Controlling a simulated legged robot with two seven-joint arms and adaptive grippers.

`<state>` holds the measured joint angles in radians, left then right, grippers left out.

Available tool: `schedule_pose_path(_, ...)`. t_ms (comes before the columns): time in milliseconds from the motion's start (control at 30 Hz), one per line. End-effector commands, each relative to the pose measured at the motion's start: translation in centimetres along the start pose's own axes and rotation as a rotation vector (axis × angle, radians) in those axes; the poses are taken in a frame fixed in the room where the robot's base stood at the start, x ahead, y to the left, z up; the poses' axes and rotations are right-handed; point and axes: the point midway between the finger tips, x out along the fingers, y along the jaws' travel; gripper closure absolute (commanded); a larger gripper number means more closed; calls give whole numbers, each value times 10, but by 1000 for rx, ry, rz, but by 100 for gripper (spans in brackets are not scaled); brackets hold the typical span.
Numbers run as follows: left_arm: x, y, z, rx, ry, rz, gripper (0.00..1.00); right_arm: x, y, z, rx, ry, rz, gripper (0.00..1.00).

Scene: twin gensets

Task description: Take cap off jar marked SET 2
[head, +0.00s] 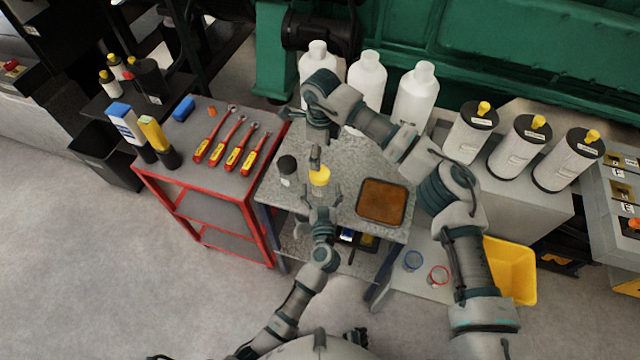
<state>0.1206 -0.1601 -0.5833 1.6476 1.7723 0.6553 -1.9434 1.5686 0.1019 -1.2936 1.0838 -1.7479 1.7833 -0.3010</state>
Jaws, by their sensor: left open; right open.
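On the grey work table (275,188) stand two small jars. One is a jar with a black cap (286,164), pale body below. The other has a yellow cap (320,177); its body is mostly hidden by my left gripper. No SET 2 marking is readable on either jar. My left gripper (320,194) is open just below the yellow cap in the picture, its fingers around or beside that jar; contact cannot be told. My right gripper (316,156) is open, reaching down from above, just behind or over the yellow cap.
A brown-filled tray (382,202) lies right of the jars. White bottles (415,98) stand behind. A red cart (212,180) with several wrenches is at left. White canisters (519,148) and a yellow bin (511,270) are at right.

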Motion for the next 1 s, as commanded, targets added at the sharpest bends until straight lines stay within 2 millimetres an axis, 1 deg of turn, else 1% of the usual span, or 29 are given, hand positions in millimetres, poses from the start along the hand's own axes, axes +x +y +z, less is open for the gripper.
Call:
schedule_pose_path(33,8,0,-1,0,1,0,13,0,0,1,0,1,0,20)
schedule_pose_path(100,17,-1,0,-1,0,-1,13,0,1,1,0,1,0,20)
schedule_pose_path(200,25,-2,0,-1,0,-1,13,0,1,2,0,1,-1,20)
schedule_pose_path(333,30,-3,0,-3,1,0,13,0,2,3,0,3,-2,20)
schedule_pose_path(567,30,-1,0,-1,0,-1,13,0,1,2,0,1,-1,20)
schedule_pose_path(667,30,-1,0,-1,0,-1,36,0,1,1,0,1,-1,20)
schedule_pose_path(700,30,-1,0,-1,0,-1,46,0,1,1,0,1,-1,20)
schedule_pose_path(767,30,-1,0,-1,0,-1,61,0,1,1,0,0,0,20)
schedule_pose_path(800,30,-1,0,-1,0,-1,71,0,1,1,0,0,0,20)
schedule_pose_path(867,30,-1,0,-1,0,0,86,0,1,1,0,0,0,20)
schedule_pose_path(900,30,-1,0,-1,0,0,96,0,1,1,0,1,-1,20)
schedule_pose_path(933,30,-1,0,-1,0,0,100,0,1,1,0,1,-1,20)
schedule_pose_path(1000,30,-1,0,-1,0,0,100,0,1,1,1,1,-1,20)
